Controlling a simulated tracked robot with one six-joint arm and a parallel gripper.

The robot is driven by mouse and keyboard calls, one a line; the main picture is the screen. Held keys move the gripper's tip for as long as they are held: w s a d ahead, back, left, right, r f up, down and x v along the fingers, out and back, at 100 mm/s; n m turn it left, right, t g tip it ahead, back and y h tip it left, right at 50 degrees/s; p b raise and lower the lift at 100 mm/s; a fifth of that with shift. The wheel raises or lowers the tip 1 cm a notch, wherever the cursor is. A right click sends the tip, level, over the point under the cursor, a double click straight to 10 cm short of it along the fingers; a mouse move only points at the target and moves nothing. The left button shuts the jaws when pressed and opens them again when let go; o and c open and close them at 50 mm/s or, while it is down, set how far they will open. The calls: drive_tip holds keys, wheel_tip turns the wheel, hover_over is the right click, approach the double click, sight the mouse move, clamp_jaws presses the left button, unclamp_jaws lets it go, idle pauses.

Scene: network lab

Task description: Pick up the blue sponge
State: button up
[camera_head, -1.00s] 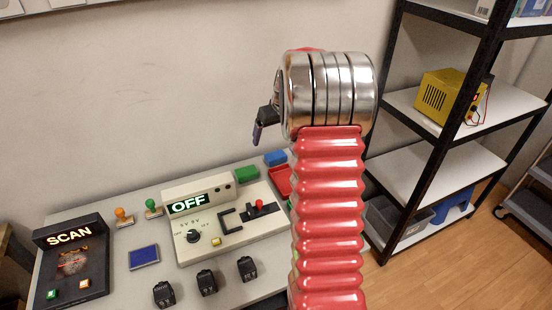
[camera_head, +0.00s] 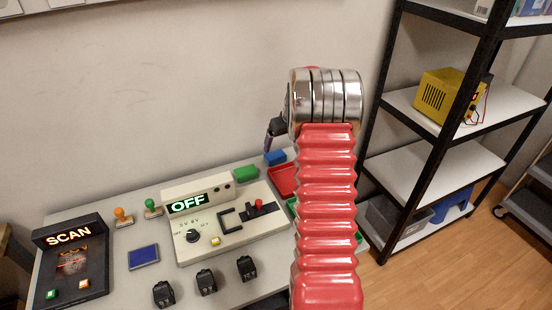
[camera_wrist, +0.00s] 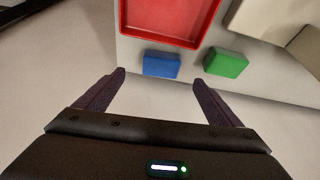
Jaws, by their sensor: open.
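The blue sponge (camera_head: 275,158) is a small block at the back edge of the table, behind the red tray (camera_head: 283,180) and right of a green block (camera_head: 246,173). In the wrist view the blue sponge (camera_wrist: 161,64) lies between the red tray (camera_wrist: 207,30) and the table edge, with the green block (camera_wrist: 226,63) beside it. My gripper (camera_wrist: 158,78) is open and empty. Its two fingers point toward the sponge, which appears beyond the gap between them, and do not touch it. In the head view my gripper (camera_head: 268,144) is partly hidden by my arm.
A device reading OFF (camera_head: 222,222), a SCAN box (camera_head: 72,262), two stamps and a blue pad (camera_head: 143,256) occupy the table. Several black adapters (camera_head: 206,282) stand along the front. The wall (camera_head: 150,90) is close behind the table; a shelf rack (camera_head: 440,150) stands right.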

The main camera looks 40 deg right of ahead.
hover_over(276, 156)
drive_tip(key=s, duration=0.2)
drive_tip(key=shift+f, duration=2.45)
drive_tip(key=shift+f, duration=0.1)
drive_tip(key=shift+a+x, duration=0.2)
drive_tip(key=shift+x, duration=2.25)
drive_tip(key=shift+w, duration=0.15)
drive_tip(key=c, duration=1.1)
